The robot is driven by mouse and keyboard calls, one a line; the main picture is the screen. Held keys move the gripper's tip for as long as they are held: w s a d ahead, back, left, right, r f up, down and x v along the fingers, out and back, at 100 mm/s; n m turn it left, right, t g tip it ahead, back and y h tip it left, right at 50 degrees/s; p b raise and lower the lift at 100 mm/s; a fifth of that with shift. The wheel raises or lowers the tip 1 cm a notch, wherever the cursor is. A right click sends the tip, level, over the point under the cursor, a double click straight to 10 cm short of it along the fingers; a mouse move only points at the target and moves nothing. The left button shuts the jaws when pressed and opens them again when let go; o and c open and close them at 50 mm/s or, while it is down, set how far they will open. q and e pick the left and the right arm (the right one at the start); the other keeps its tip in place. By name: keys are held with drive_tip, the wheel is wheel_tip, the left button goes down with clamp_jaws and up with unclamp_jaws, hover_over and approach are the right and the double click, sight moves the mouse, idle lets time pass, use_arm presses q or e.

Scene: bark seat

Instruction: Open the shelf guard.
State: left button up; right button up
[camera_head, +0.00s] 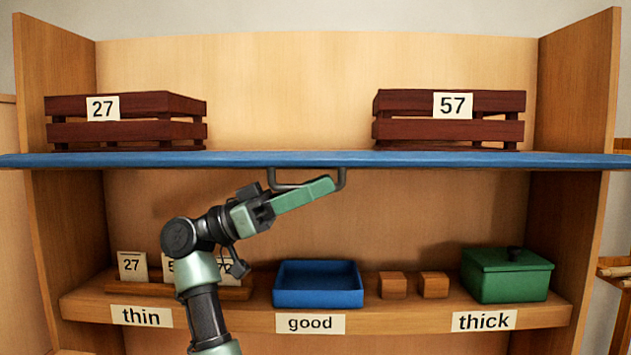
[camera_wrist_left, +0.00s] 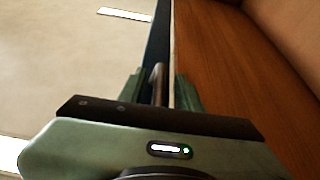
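The shelf guard looks to be the long blue panel (camera_head: 430,159) that runs flat across the front of the shelf unit at the upper level. A dark bar handle (camera_head: 343,178) hangs below its middle. My left gripper (camera_head: 333,184) is at this handle, its green fingers overlapping it in the head view. In the left wrist view the fingers (camera_wrist_left: 158,90) are apart, with the metal handle bar (camera_wrist_left: 157,82) between them and a small gap showing on each side. My right gripper is not in view.
Two dark red slatted crates, labelled 27 (camera_head: 165,132) and 57 (camera_head: 450,130), stand at the upper level. Below are numbered cards (camera_head: 132,266), a blue tray (camera_head: 318,298), two wooden blocks (camera_head: 434,285) and a green lidded box (camera_head: 507,280). The lower shelf carries labels thin, good and thick.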

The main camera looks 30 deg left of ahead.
use_arm(q)
clamp_jaws()
drive_tip(key=shift+s+f+n+t+y+b, duration=0.2)
drive_tip(key=shift+n+t+y+b, duration=0.1)
drive_tip(key=shift+n+b, duration=0.65)
drive_tip(key=shift+s+d+r+n+t+y+b, duration=0.2)
drive_tip(key=shift+r+n+t+y+b, duration=0.35)
drive_tip(key=shift+n, duration=0.4)
